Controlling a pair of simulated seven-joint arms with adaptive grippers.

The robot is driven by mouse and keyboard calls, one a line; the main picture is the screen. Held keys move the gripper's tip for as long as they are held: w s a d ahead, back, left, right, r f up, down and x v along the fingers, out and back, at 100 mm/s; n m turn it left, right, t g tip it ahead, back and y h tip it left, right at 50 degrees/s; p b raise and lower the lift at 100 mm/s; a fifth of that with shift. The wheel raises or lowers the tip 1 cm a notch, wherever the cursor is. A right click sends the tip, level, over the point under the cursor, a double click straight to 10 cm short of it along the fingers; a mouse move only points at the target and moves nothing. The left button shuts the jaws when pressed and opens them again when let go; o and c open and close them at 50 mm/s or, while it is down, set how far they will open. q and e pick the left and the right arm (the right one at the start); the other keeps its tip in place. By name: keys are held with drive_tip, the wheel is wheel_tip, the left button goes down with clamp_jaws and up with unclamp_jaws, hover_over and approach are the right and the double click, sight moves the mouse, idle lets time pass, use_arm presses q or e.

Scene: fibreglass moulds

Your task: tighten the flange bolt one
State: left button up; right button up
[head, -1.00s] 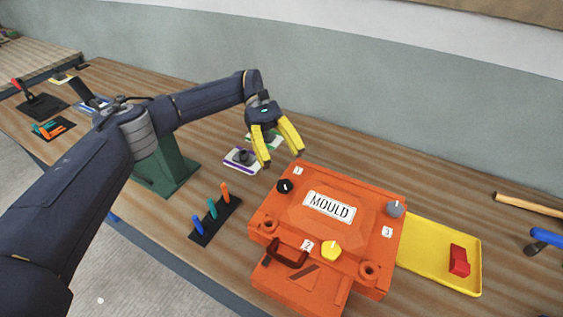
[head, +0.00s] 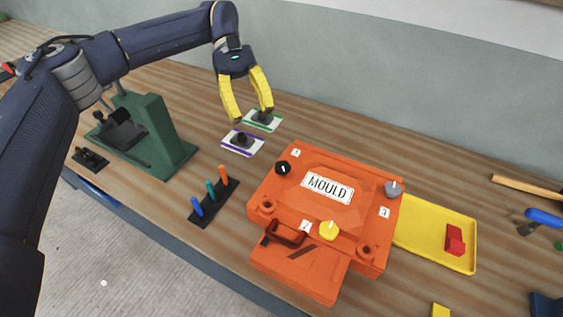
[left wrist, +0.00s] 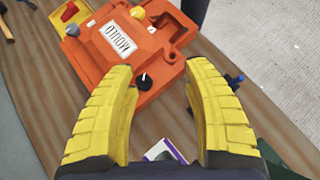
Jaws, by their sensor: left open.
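The orange mould (head: 345,217) with its MOULD label lies on the wooden bench. The black flange bolt with a white mark (head: 283,168) sits at its upper left corner, beside the label 1 (head: 296,153). The same black bolt shows in the left wrist view (left wrist: 144,82), between the two fingers. My left gripper (head: 251,112) has its yellow fingers spread and empty. It hangs up and to the left of the black bolt in the head view, apart from it. The yellow bolt (head: 329,230) is by label 2 and the grey bolt (head: 393,188) by label 3.
A black rack with blue, teal and orange pegs (head: 211,191) stands left of the mould. Two pads with dark knobs, purple-edged (head: 230,147) and green-edged (head: 273,124), lie behind it. A green stand (head: 150,135) is further left. A yellow tray (head: 420,240) holds a red piece.

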sight(282, 165)
use_arm(q)
drive_tip(key=s+a+n+t+y, duration=0.2)
drive_tip(key=s+a+n+t, duration=0.2)
drive_tip(key=n+t, duration=0.45)
drive_tip(key=d+f+n, duration=0.2)
drive_tip(key=d+f, duration=0.1)
drive_tip(key=f, duration=0.2)
drive_tip(key=w+d+f+n+t+h, duration=0.1)
drive_tip(key=d+f+n, duration=0.1)
drive_tip(key=d+f, duration=0.2)
drive_tip(key=d+f+n+h, duration=0.1)
drive_tip(key=d+f+n, duration=0.2)
drive_tip(key=f, duration=0.4)
drive_tip(key=shift+w+d+f+t, duration=0.2)
drive_tip(key=shift+d+t, duration=0.15)
drive_tip(key=shift+d, duration=0.15)
drive_tip(key=shift+c, duration=0.4)
drive_tip(key=c, duration=0.9)
drive_tip(key=shift+c, duration=0.2)
drive_tip(key=shift+m, duration=0.35)
